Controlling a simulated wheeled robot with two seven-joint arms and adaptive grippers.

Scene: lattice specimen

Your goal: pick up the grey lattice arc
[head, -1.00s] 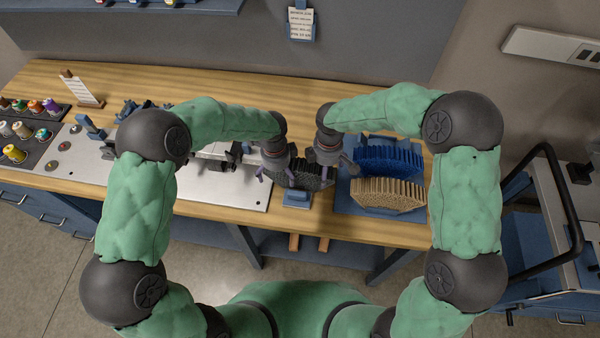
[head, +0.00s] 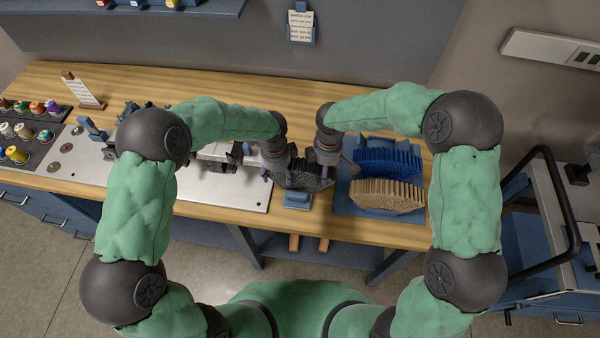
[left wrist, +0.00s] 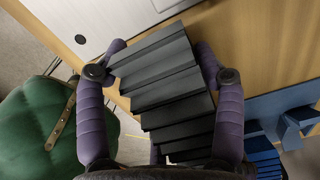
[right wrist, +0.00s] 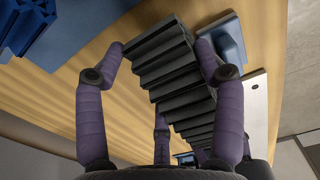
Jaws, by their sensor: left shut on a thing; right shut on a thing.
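The dark grey lattice arc (head: 304,178) is between my two grippers in the head view, near the front of the bench, just behind a small blue stand. My left gripper (head: 279,172) is shut on its left end; in the left wrist view its purple fingers lie on both sides of the ribbed arc (left wrist: 165,80). My right gripper (head: 333,163) is shut on its right end; the right wrist view shows the fingers on both sides of the ribbed arc (right wrist: 172,75). Whether the arc touches the bench is hidden.
A blue tray (head: 347,207) to the right holds a blue lattice arc (head: 390,158) and a beige lattice arc (head: 387,194). The small blue stand (head: 297,198) is at the front. A metal plate (head: 225,190) lies left. Spools (head: 17,154) stand far left.

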